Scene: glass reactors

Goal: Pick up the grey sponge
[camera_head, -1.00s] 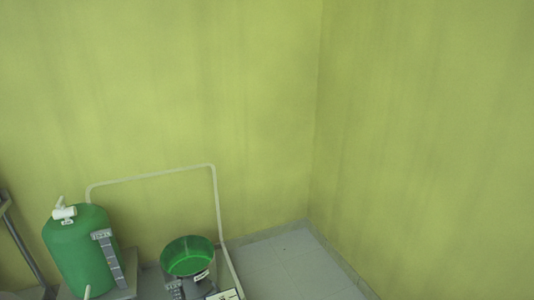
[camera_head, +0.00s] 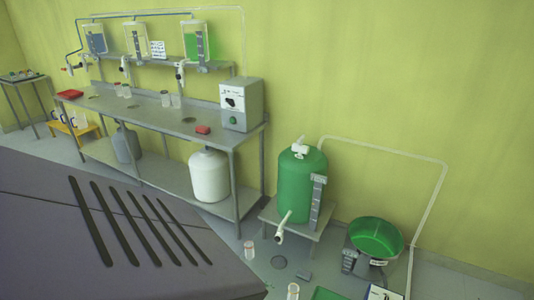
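Neither of my grippers is in view.
A long metal bench (camera_head: 150,112) stands along the wall with red items, jars and a control box (camera_head: 241,104). A white canister (camera_head: 209,176) sits on its lower shelf. A green tank (camera_head: 301,184) and a green basin (camera_head: 376,238) stand to the right, with small jars nearby.

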